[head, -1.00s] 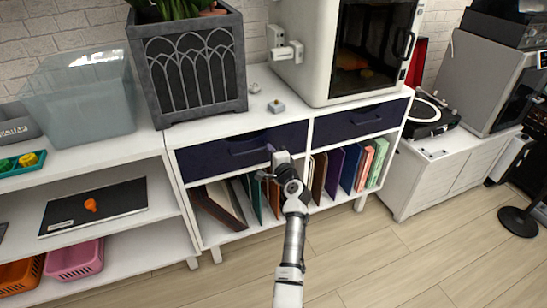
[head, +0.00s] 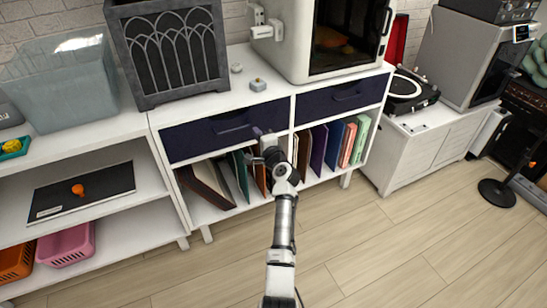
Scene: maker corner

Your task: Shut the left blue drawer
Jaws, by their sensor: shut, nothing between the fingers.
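The left blue drawer (head: 200,138) is a dark navy front with a dark handle (head: 231,129), in the white cabinet under the grey planter. Its front looks flush or nearly flush with the cabinet; a small gap cannot be ruled out. My gripper (head: 260,134) is shut and empty at the lower right part of this drawer front, right of the handle. Whether it touches the front cannot be told. The gripper and wrist hide a little of the drawer's lower right edge. The right blue drawer (head: 320,103) looks shut beside it.
Several coloured folders (head: 318,148) stand in the open shelf below the drawers. A turntable (head: 405,92) is to the right. The wooden floor (head: 390,230) in front is clear.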

